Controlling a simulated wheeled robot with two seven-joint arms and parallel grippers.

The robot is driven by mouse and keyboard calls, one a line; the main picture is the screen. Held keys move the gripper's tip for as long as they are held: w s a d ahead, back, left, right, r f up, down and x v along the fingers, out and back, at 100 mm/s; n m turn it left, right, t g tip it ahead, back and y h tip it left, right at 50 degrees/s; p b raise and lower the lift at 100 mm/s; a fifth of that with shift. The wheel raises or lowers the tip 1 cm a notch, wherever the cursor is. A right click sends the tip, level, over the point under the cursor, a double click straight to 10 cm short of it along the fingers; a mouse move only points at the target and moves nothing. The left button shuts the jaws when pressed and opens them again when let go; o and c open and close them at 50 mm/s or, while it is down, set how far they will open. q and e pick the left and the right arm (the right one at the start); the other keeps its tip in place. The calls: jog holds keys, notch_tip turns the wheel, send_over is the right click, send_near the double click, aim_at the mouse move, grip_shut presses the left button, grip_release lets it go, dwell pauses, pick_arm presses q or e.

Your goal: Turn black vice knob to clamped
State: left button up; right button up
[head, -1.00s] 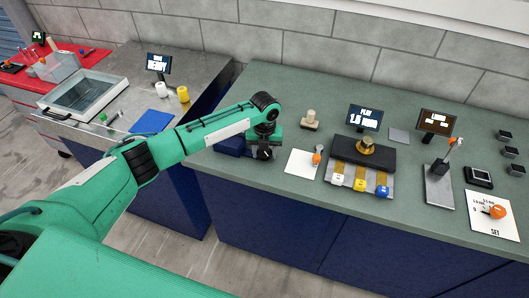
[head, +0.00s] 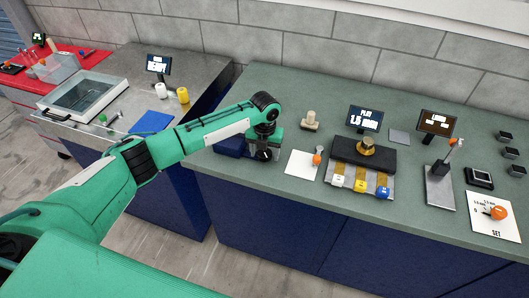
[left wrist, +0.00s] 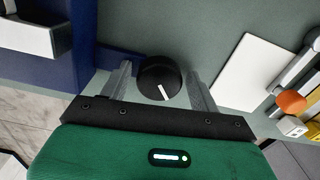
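The black vice knob (left wrist: 160,78) shows in the left wrist view as a round dial with a white pointer line, which runs toward the lower right of centre. My left gripper (left wrist: 162,84) has one finger on each side of the knob, with a narrow gap seen at each side; I see no clear contact. In the head view my left gripper (head: 264,153) is low at the front edge of the green bench, beside the blue vice body (head: 230,146), and mostly hides the knob. My right gripper is not in view.
A white sheet (head: 299,164) with an orange-tipped item lies right of the gripper. Further right are a black block with a brass piece (head: 367,149), coloured tabs, screens and a grey stand (head: 438,186). A grey bench (head: 205,75) stands at left.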

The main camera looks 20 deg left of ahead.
aim_at(265, 152)
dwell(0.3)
pick_arm(q)
notch_tip(265, 152, up, 14)
jog(key=b, duration=0.3)
jog(key=shift+f, duration=0.1)
jog(key=shift+s+f, duration=0.1)
dwell(0.3)
